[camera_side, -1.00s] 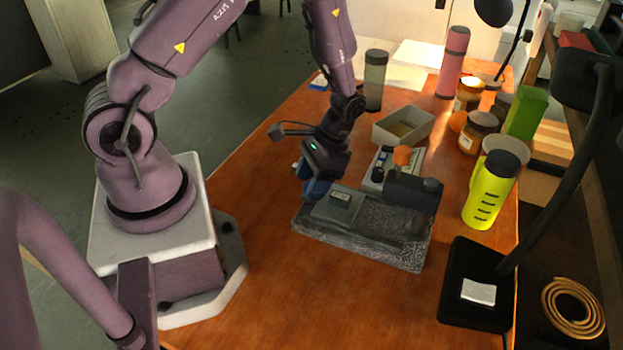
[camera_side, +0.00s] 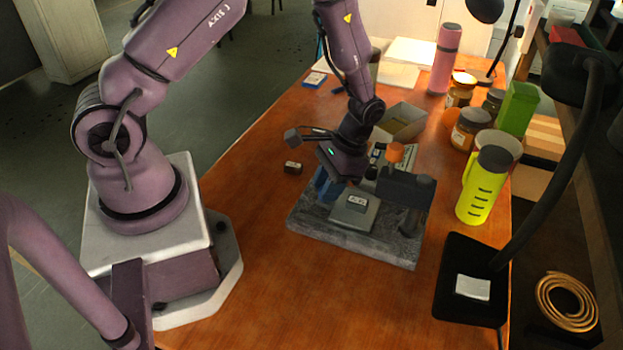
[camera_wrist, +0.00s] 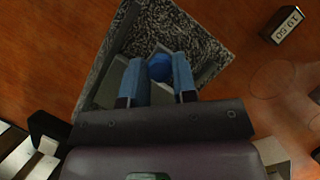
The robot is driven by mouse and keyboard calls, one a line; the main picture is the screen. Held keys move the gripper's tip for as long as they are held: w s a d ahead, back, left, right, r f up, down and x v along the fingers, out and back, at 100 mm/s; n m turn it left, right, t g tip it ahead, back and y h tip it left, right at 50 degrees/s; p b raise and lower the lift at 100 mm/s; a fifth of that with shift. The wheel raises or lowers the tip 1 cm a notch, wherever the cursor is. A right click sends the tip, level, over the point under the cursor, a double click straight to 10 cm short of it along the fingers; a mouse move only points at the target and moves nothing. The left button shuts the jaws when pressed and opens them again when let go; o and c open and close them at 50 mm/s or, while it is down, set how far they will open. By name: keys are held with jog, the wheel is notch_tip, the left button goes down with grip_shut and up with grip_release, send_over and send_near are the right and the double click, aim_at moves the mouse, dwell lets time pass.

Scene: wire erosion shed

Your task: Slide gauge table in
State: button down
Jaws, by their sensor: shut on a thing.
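The gauge table (camera_side: 350,218) is a flat grey slide on a speckled granite base (camera_side: 310,232), with a small labelled block (camera_side: 357,202) on top. My gripper (camera_side: 328,188) is at the table's left end, its blue fingers low over the base. In the wrist view my gripper (camera_wrist: 160,75) has its fingers on both sides of a round blue knob (camera_wrist: 159,66), shut on it. The table (camera_wrist: 207,72) shows partly behind the fingers there, and the granite base (camera_wrist: 190,35) around it. The dark gauge arm (camera_side: 405,186) stands over the base's right part.
A small block marked 19.50 (camera_wrist: 282,25) lies loose on the bench; it also shows in the side view (camera_side: 293,168). Behind the base are an open grey box (camera_side: 402,125) and an orange knob (camera_side: 396,152). A yellow bottle (camera_side: 483,187) and a lamp base (camera_side: 468,280) stand right.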

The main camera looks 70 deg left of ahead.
jog(key=shift+w+d, duration=0.1)
jog(key=shift+w, duration=0.05)
jog(key=c, duration=0.9)
grip_release()
jog(key=v, duration=1.3)
jog(key=shift+c, duration=0.5)
